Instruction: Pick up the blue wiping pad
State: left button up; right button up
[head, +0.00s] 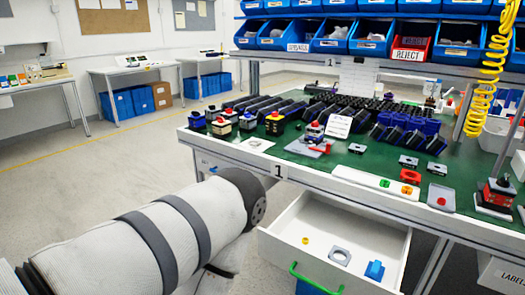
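A small blue piece with a raised middle, which looks like the blue wiping pad (375,270), lies in the open white drawer (290,222) under the workbench. It is at the right part of the drawer floor, and nothing covers it. My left arm comes in from the left, in front of the bench and left of the drawer. Its gripper is not visible. My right gripper is not visible either.
A grey square ring (340,256) and a small yellow ring (305,240) lie in the drawer left of the blue piece. The drawer has a green handle (310,280). Switch parts crowd the green bench top (385,160). Blue bins and a red reject bin (411,47) stand above.

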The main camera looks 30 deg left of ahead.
aim_at(375, 271)
jog(key=i+l+u, duration=0.1)
jog(key=l, duration=0.2)
jog(key=i+l+u, duration=0.15)
jog(key=l, duration=0.2)
jog(key=i+l+u, duration=0.1)
jog(key=l, duration=0.2)
jog(key=i+l+u, duration=0.15)
jog(key=l, duration=0.2)
jog(key=i+l+u, duration=0.1)
jog(key=l, duration=0.25)
jog(key=i+j, duration=0.3)
jog(key=i, duration=0.15)
